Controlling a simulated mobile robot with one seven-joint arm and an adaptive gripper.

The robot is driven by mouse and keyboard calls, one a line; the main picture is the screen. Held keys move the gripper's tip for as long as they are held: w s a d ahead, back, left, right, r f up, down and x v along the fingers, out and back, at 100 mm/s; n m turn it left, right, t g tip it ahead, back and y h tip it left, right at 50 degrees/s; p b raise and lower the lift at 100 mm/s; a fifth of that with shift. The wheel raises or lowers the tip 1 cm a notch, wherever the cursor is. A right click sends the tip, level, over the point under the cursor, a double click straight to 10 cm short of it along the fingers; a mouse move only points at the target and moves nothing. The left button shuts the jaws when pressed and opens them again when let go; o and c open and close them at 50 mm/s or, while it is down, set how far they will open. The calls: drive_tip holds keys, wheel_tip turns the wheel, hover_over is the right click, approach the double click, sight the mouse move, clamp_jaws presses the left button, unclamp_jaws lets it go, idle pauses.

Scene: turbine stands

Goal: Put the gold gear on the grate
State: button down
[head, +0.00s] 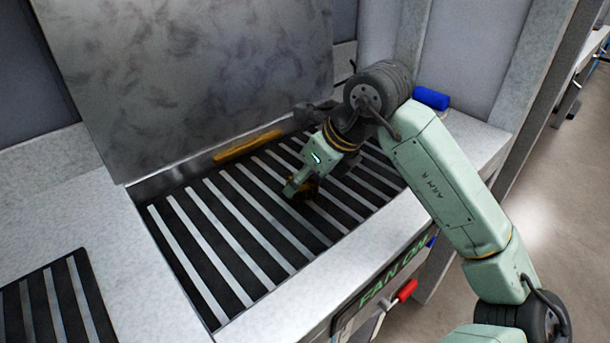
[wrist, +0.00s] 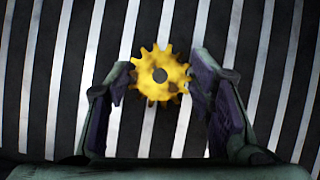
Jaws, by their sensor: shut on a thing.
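The gold gear (wrist: 160,92) is a yellow toothed disc with a round hole in its middle. In the wrist view it sits between the two fingertips of my gripper (wrist: 162,85), with the striped grate (wrist: 65,85) behind it. In the head view my gripper (head: 298,187) points down over the grate (head: 230,240), right of its middle. I cannot tell whether the gear touches the bars.
A large grey panel (head: 190,70) rises behind the grate, with a yellow handle (head: 247,146) at its foot. A blue object (head: 431,98) lies on the right ledge. A red handle (head: 406,290) sticks out at the front. Bare bars lie to the left.

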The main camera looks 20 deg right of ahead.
drive_tip(key=shift+f+b, duration=0.35)
drive_tip(key=shift+b, duration=0.1)
idle(0.5)
drive_tip(key=c, duration=0.7)
unclamp_jaws()
drive_tip(key=shift+o, duration=1)
drive_tip(key=p+v, duration=0.2)
drive_tip(key=v, duration=0.5)
drive_tip(key=shift+s, duration=0.1)
